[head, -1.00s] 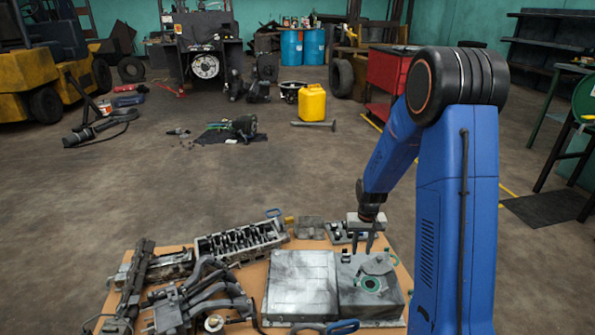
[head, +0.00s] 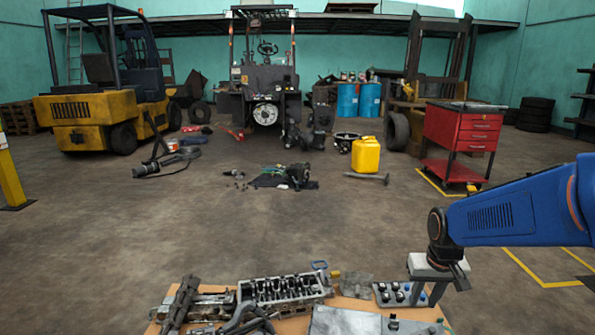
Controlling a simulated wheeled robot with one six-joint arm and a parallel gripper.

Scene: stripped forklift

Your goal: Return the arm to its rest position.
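My blue arm (head: 505,215) reaches in from the right edge, its visible link nearly level. My gripper (head: 449,286), with a pale grey body and dark fingers, hangs below the wrist over the table's back right corner. Its fingers stand apart with nothing seen between them, so it looks open and empty. It overlaps the right end of a small tray of parts (head: 390,293) in the picture; I cannot tell the height between them.
The table (head: 293,326) bears a cylinder head (head: 283,289), dark manifold parts (head: 183,300) and a grey cover (head: 345,322). Beyond lie open floor, a yellow canister (head: 366,155), a red tool cart (head: 465,140), a yellow forklift (head: 100,110) and a stripped forklift (head: 265,90).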

